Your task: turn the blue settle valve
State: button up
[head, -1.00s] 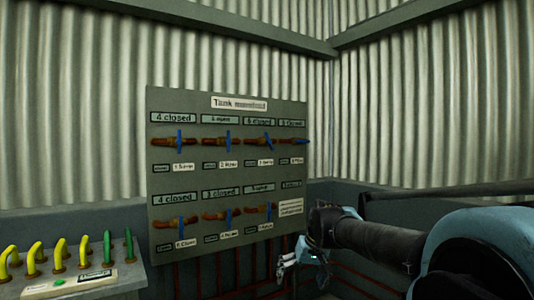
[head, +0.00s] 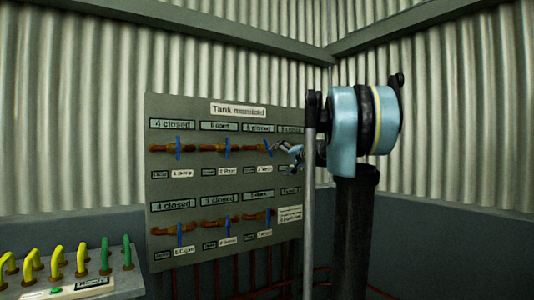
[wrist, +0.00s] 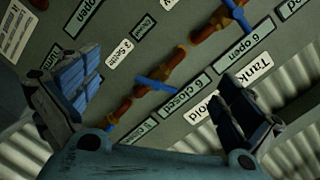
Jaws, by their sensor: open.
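The blue handle of the settle valve (head: 267,147) is third in the top row of the tank manifold panel (head: 190,100), under a "closed" label. In the wrist view, the blue handle (wrist: 154,84) crosses a brown pipe below the "3 Settle" label (wrist: 120,54). My gripper (head: 283,147) is just right of this handle in the head view. In the wrist view my gripper (wrist: 170,82) is open and empty, its two fingers spread on either side of the handle, which shows between them. I cannot tell how far the handle is from the fingertips.
My arm hides the fourth top-row valve. More blue-handled valves (head: 180,232) fill the lower row. A console with yellow and green levers (head: 95,285) stands at lower left.

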aim_at(268, 147)
jog(key=w+d+r+m+t, duration=0.2)
jog(key=w+d+r, duration=0.25)
jog(key=w, duration=0.25)
jog(key=shift+h, duration=0.3)
jog(key=x, duration=1.7)
jog(key=shift+w+a+r, duration=0.1)
jog(key=shift+a+r, duration=0.2)
jog(key=shift+r, duration=0.05)
jog(key=c, duration=0.8)
